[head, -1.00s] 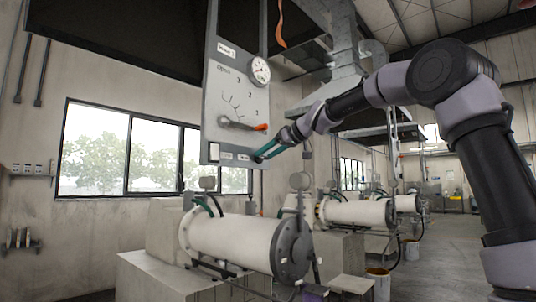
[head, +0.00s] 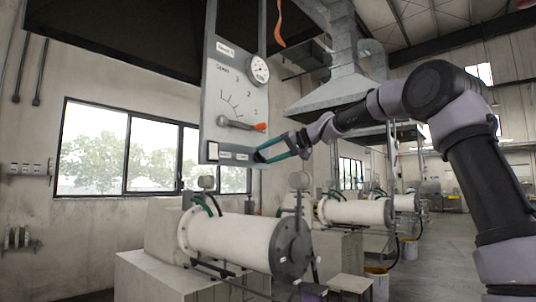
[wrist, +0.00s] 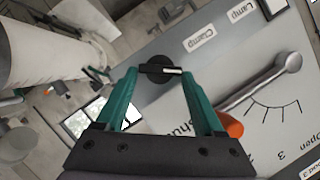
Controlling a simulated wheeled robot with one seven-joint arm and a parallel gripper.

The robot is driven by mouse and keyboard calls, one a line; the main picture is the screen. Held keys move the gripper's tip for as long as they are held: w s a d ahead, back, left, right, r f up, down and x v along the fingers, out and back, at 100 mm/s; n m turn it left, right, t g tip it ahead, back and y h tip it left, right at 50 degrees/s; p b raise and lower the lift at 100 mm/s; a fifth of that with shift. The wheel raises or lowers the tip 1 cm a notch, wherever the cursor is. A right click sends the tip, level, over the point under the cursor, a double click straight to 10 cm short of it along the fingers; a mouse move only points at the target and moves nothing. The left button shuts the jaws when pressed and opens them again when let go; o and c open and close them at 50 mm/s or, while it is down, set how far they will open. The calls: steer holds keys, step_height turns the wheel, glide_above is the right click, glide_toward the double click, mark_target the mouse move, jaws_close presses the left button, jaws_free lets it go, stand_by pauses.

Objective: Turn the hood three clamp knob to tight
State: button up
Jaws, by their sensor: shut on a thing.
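A grey-white hood panel (head: 222,112) hangs left of centre in the head view. Its black clamp knob (wrist: 157,72) is at the panel's lower edge in the wrist view, with a pale mark along its bar. My gripper (wrist: 160,70) is shut on the knob, one green fingertip at each end of the bar.
A metal lever with an orange tip (head: 260,127) is on the same panel, close to my right finger in the wrist view (wrist: 232,127). A round gauge (head: 260,70) is above it. White milling cylinders (head: 235,238) stand below the panel.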

steer(key=shift+w+d+f+m+g+y, duration=0.1)
steer(key=shift+f+m+g+y, duration=0.15)
steer(key=shift+m+y, duration=0.75)
steer(key=shift+w+d+f+m+g+y, duration=0.1)
steer(key=shift+f+m+g+y, duration=0.2)
steer(key=shift+m, duration=1.35)
steer(key=shift+w+f+m+g+y, duration=0.15)
steer(key=shift+m+y, duration=0.55)
steer(key=shift+m, duration=0.65)
steer(key=shift+s+t, duration=0.1)
steer(key=shift+t, duration=0.2)
steer(key=o, duration=1.4)
steer(key=shift+d, duration=0.1)
steer(key=v, duration=1)
steer(key=shift+d, duration=0.35)
